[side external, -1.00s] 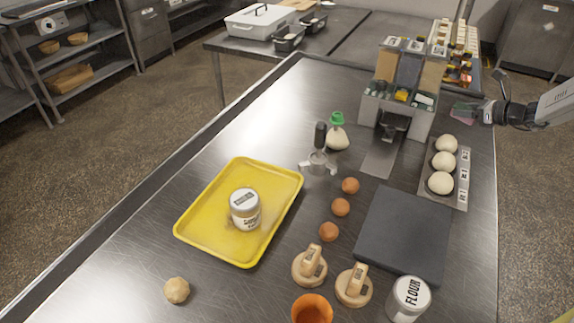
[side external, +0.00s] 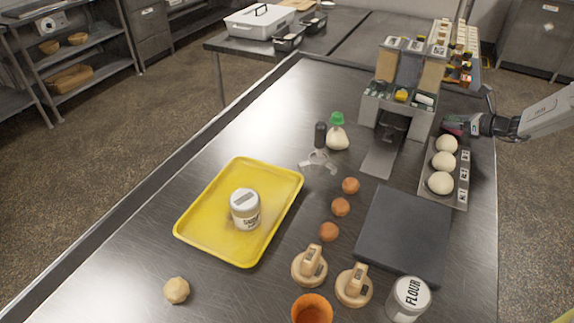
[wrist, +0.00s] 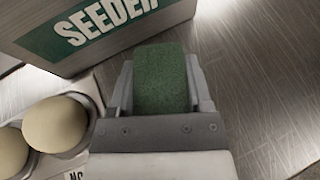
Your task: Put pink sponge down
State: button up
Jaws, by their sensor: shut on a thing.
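My gripper (side external: 458,126) is at the right of the counter, beside the seeder stand and behind the tray of white balls. It is shut on a sponge. In the wrist view the sponge (wrist: 161,80) sits between the two fingers and shows a green face. In the side view only a small dark pinkish patch of it (side external: 449,128) shows at the jaw tips. The rest is hidden by the fingers. I cannot tell whether its underside touches the steel counter (side external: 130,230).
The seeder stand (side external: 399,88) is close to the left of my gripper; its labelled side (wrist: 90,35) fills the wrist view's upper left. The tray (side external: 461,196) with white balls is close in front. A dark slab (side external: 403,232) and brown eggs (side external: 341,206) are nearer the camera.

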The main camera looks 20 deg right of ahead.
jog(key=shift+f, duration=0.3)
jog(key=o, duration=1.2)
jog(key=shift+r, duration=0.15)
jog(key=v, duration=1.2)
jog(key=shift+d, duration=0.1)
